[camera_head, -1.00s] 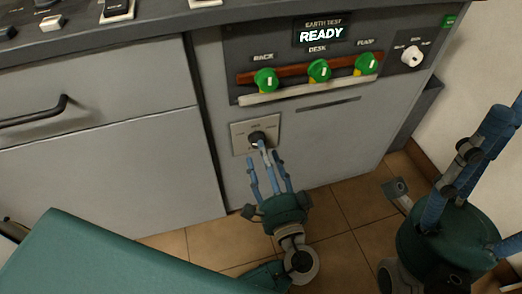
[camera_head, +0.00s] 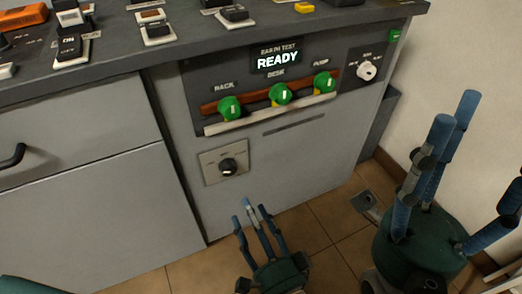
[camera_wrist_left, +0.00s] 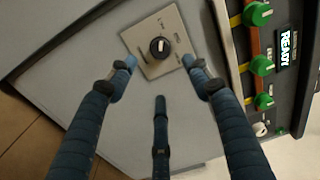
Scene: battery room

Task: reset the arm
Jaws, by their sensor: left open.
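My left gripper (camera_head: 250,214) is open and empty, low in front of the grey cabinet. Its three blue fingers point up toward the black rotary knob (camera_head: 228,166), apart from it. The knob sits on a square metal plate (camera_head: 209,163). In the left wrist view the knob (camera_wrist_left: 159,47) shows beyond the open fingers (camera_wrist_left: 160,76), with nothing between them. My right gripper (camera_head: 474,140) stands at the right with its fingers spread and empty, near the wall.
The cabinet panel carries a display (camera_head: 276,60) reading READY, three green knobs including the middle one (camera_head: 281,94), and a white knob (camera_head: 366,70). Several switches stand on the desk top (camera_head: 190,45). A drawer handle (camera_head: 14,156) is at left. Tiled floor (camera_head: 318,222) is clear.

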